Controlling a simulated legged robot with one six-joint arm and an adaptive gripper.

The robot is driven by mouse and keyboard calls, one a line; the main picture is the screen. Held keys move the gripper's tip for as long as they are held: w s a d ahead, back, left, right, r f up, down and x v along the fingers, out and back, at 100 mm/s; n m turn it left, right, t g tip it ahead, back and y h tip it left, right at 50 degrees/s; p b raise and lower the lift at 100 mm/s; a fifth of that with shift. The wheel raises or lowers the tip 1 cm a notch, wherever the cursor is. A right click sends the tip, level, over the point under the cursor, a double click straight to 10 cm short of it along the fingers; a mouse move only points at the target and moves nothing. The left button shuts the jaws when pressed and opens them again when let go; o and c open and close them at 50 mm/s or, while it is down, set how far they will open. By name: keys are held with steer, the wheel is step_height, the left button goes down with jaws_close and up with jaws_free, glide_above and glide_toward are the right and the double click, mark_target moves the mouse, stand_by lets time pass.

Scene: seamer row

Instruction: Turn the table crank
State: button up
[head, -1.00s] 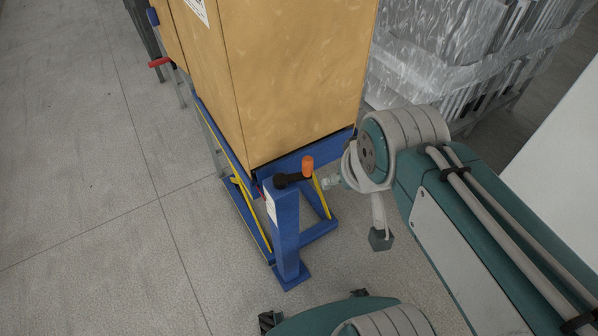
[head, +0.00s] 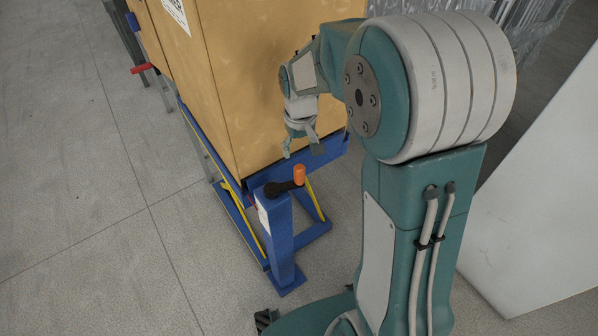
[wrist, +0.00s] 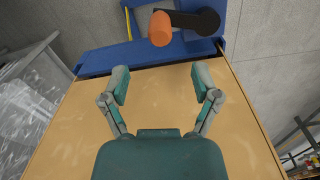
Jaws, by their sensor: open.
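The table crank is a black arm (head: 278,187) on top of a blue post (head: 279,240), with an upright orange handle (head: 299,174) at its right end. In the wrist view the orange handle (wrist: 160,29) is at the top, with the black crank arm (wrist: 195,21) to its right. My gripper (head: 302,152) is open and empty, above the handle and in front of the cardboard box. In the wrist view my two fingertips (wrist: 160,83) are spread wide, and the handle lies beyond them, apart from both.
A large cardboard box (head: 235,80) stands on the blue lift table (head: 322,156) close behind my gripper. A red handle (head: 145,68) shows at the far left. Wrapped goods (wrist: 30,105) stand beside the box. The floor (head: 80,230) at left is clear.

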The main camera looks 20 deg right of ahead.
mark_target(299, 175)
step_height(299, 175, down, 11)
steer(key=shift+f, duration=0.1)
stand_by(0.4)
jaws_close()
